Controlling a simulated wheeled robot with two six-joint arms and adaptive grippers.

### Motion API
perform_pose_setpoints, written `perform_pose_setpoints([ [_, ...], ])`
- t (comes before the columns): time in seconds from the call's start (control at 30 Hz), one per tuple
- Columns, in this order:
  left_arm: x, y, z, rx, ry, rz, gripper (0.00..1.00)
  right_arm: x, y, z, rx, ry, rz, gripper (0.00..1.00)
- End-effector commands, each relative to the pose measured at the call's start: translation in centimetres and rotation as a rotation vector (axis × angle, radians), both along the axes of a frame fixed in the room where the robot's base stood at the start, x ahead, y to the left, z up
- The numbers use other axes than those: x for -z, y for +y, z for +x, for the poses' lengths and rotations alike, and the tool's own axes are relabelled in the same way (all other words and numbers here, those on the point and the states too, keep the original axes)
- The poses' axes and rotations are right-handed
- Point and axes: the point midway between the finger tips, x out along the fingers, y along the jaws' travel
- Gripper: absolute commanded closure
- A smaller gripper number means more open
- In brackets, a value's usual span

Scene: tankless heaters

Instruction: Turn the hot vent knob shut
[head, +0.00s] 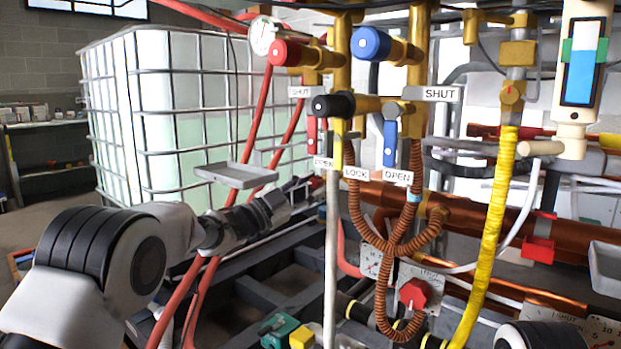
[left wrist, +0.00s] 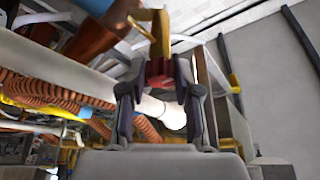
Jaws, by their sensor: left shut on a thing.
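My left gripper (head: 308,184) reaches in from the left, its tips partly hidden behind the OPEN label and the pale upright pipe. In the left wrist view its fingers (left wrist: 163,82) are shut on a red part (left wrist: 160,68) beneath a brass piece. I cannot tell for certain which handle this red part belongs to. In the head view a large red round knob (head: 284,53) sits upper left on brass fittings. A red lever (head: 312,133) hangs below it, between a SHUT label (head: 300,92) and an OPEN label (head: 323,162). My right gripper is not in view.
A blue knob (head: 370,43), a black knob (head: 333,105) and a blue lever (head: 390,143) crowd the brass valves. Red hoses (head: 259,110), copper coils (head: 384,265) and a yellow pipe (head: 486,240) run close by. A caged white tank (head: 170,90) stands behind left.

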Motion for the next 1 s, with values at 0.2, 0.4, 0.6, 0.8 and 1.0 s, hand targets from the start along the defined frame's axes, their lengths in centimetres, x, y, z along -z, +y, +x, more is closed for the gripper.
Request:
perform_pose_setpoints([
  [0.2,-0.06,0.01,0.01,0.0,-0.037,0.052,1.0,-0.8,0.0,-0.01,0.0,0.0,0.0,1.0],
  [0.4,0.06,-0.01,0.0,0.001,-0.045,0.065,1.0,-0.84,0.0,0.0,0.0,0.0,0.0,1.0],
  [0.6,0.09,-0.01,0.0,0.001,-0.045,0.065,1.0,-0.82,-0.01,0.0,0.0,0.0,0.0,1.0],
  [0.8,0.06,0.0,0.01,0.0,-0.044,0.064,0.57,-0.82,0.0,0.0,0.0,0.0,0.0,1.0],
  [1.0,0.04,0.13,-0.05,0.0,-0.044,0.063,0.57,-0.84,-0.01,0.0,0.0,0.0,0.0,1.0],
])
